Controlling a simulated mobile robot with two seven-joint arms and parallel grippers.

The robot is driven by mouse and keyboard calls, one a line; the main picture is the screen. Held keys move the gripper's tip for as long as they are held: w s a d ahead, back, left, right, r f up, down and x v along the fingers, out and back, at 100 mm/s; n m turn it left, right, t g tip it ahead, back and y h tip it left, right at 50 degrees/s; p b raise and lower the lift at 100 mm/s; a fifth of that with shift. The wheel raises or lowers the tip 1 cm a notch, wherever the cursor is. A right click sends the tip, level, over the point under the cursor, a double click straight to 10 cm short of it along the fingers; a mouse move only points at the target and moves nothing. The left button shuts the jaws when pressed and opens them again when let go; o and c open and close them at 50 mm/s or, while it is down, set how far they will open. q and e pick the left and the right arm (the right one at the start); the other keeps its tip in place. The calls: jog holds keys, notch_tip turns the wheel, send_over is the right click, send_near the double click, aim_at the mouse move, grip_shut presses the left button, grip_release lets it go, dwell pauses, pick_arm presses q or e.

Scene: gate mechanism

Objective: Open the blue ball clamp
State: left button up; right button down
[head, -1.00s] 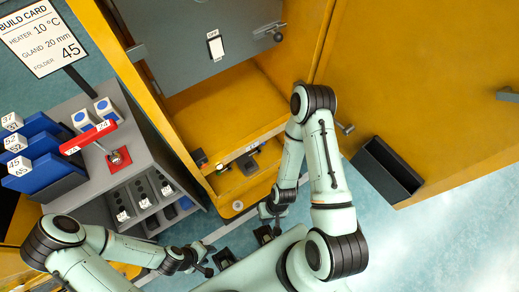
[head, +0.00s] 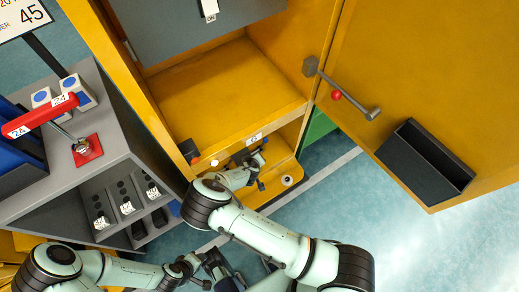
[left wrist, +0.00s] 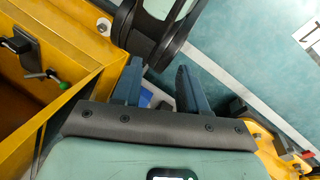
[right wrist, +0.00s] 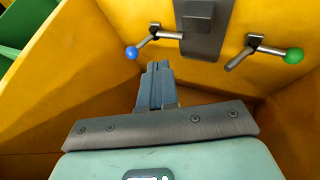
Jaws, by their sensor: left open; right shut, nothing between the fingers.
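The blue ball clamp (right wrist: 131,53) is a short metal lever with a blue ball, on a yellow wall left of a grey plate in the right wrist view. A similar green ball clamp (right wrist: 294,56) is on the plate's right. My right gripper (right wrist: 157,68) is shut and empty. Its tips appear just below and right of the blue ball, with no clear contact. In the head view my right gripper (head: 259,150) reaches into the cabinet's low opening, where I cannot make out the blue ball. My left gripper (left wrist: 160,82) is open and empty outside the cabinet.
The yellow cabinet door (head: 440,90) stands open at right, with a red-ball lever (head: 337,95) and a black bin (head: 425,160). A grey console (head: 105,130) with a red handle (head: 40,115) stands at left. Blue floor (head: 330,210) is clear at right.

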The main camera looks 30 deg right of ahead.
jog(key=b+x, duration=0.1)
jog(key=x, duration=0.3)
jog(key=w+b+x, duration=0.1)
jog(key=b+x, duration=0.1)
jog(key=x, duration=0.3)
jog(key=shift+w+a, duration=0.1)
jog(key=shift+w, duration=0.05)
jog(key=d, duration=0.1)
jog(key=w+d, duration=0.1)
jog(key=d, duration=0.1)
jog(key=shift+r, duration=0.25)
pick_arm(q)
jog(key=w+a+f+t+y, duration=0.1)
jog(key=w+a+f, duration=0.2)
jog(key=w+f, duration=0.1)
jog(key=shift+w+n+t, duration=0.3)
jog(key=shift+w+t, duration=0.1)
jog(key=shift+w, duration=0.45)
pick_arm(e)
jog(key=shift+w+d+r, duration=0.1)
jog(key=shift+d, duration=0.4)
pick_arm(q)
jog(key=shift+d+f+b, duration=0.1)
jog(key=shift+b, duration=0.2)
jog(key=shift+f, duration=0.1)
pick_arm(e)
jog(key=shift+w, duration=0.1)
